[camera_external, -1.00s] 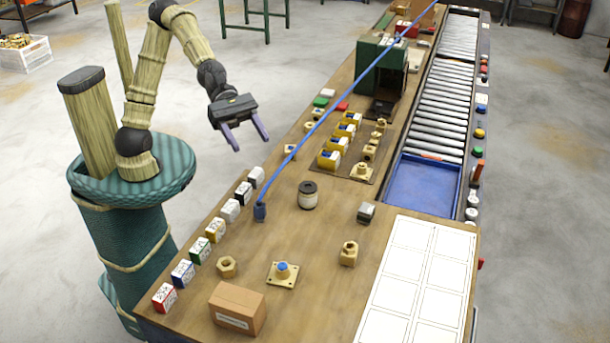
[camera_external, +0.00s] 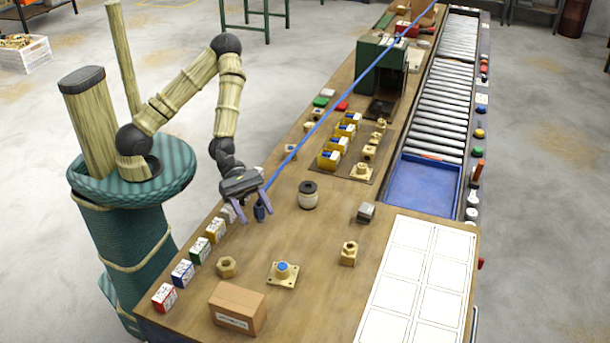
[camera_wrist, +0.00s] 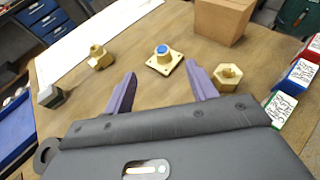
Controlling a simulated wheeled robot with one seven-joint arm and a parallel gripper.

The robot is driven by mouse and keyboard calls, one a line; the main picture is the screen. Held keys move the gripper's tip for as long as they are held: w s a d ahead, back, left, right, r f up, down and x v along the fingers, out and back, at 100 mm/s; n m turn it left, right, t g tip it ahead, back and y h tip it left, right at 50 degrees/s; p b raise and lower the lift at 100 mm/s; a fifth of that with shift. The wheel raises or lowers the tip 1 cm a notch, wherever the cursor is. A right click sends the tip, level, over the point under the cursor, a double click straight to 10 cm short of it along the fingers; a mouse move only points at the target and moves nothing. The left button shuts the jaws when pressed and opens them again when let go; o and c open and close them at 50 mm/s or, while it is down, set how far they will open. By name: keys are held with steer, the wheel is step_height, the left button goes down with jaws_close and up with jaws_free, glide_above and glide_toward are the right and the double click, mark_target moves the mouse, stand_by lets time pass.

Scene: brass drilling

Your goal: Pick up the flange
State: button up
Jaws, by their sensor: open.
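The flange (camera_external: 283,274) is a brass square plate with corner holes and a raised hub with a blue top. It lies flat on the wooden bench near the front, right of the hex nut and behind the cardboard box. In the wrist view the flange (camera_wrist: 165,60) is ahead, between and beyond the fingertips. In the wrist view my gripper (camera_wrist: 160,82) shows two spread purple fingers.
A hex nut (camera_external: 227,266), a cardboard box (camera_external: 238,308) and a brass fitting (camera_external: 348,253) stand around the flange. Small coloured boxes (camera_external: 182,273) line the left edge. A dark-topped jar (camera_external: 307,196) stands further back. A white gridded sheet (camera_external: 415,290) lies at right.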

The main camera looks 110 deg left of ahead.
mark_target(282, 266)
steer(key=shift+f, duration=0.95)
steer(key=x, duration=1.1)
steer(key=shift+w+d, duration=0.1)
steer(key=shift+w, duration=0.05)
steer(key=shift+w+d+f, duration=0.2)
steer(key=shift+w, duration=0.15)
steer(key=shift+f+p+x, duration=0.25)
steer(key=shift+p+x, duration=0.45)
steer(key=shift+x, duration=1.9)
steer(key=shift+s, duration=0.1)
steer(key=shift+c, duration=0.3)
